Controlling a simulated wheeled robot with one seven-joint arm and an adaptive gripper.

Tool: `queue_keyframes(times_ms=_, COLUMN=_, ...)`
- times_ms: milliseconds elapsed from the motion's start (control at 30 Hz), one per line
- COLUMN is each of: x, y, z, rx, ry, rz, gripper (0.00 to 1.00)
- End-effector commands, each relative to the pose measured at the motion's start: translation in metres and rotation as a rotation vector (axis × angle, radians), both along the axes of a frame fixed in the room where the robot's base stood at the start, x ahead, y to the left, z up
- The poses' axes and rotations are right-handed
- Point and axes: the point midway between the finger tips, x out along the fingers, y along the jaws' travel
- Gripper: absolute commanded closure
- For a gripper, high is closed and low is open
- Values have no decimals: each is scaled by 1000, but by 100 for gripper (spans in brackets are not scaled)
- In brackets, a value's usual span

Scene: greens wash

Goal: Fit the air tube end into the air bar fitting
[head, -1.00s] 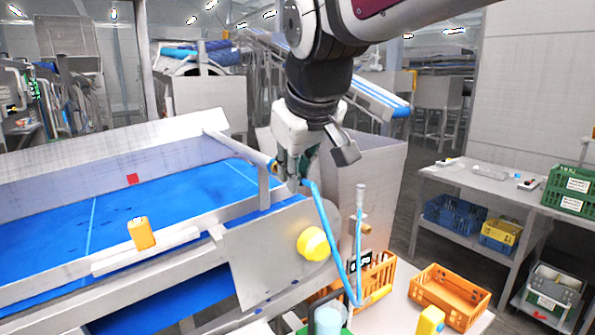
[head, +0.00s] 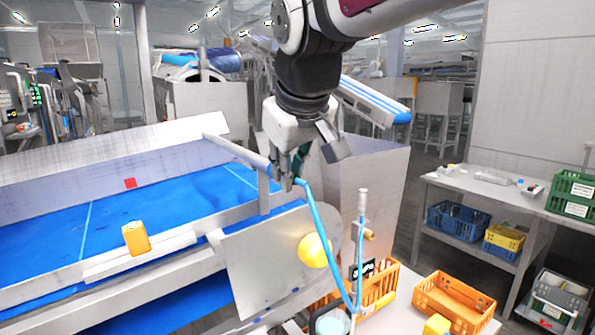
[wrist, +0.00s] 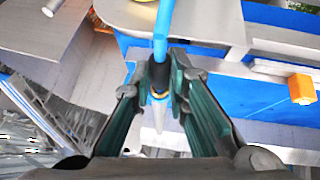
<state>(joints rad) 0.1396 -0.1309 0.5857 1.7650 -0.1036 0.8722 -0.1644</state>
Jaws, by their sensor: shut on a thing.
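The blue air tube (head: 317,222) rises in a loop from the hanging end at the right to my gripper (head: 287,182). In the wrist view my gripper (wrist: 157,80) is shut on the blue air tube (wrist: 163,30), near its end at a dark sleeve (wrist: 158,72). A brass-coloured ring, seemingly the air bar fitting (wrist: 158,95), lies in line just beyond the sleeve, on the grey air bar (wrist: 160,118). I cannot tell whether the tube end is inside the fitting or only touching it. In the head view the air bar (head: 240,150) runs to my fingers, which hide the joint.
The blue wash belt (head: 150,215) lies left, with an orange box (head: 136,238) on its near rail. A yellow knob (head: 315,250) sits on the grey end plate below my gripper. Orange crates (head: 455,300) stand lower right. A side table (head: 480,190) stands farther right.

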Motion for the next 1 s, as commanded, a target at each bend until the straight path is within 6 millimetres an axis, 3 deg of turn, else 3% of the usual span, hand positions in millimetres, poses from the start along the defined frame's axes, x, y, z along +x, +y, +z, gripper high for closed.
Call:
queue_keyframes(times_ms=33, x=1, y=1, z=0, rx=2, ry=-3, rz=1, gripper=78)
queue_keyframes(times_ms=100, x=1, y=1, z=0, rx=2, ry=-2, rz=1, gripper=62)
queue_keyframes(times_ms=533, x=-4, y=-1, z=7, rx=1, ry=-4, rz=0, gripper=61)
queue_keyframes(times_ms=1000, x=-54, y=-10, z=77, rx=3, ry=-5, rz=2, gripper=61)
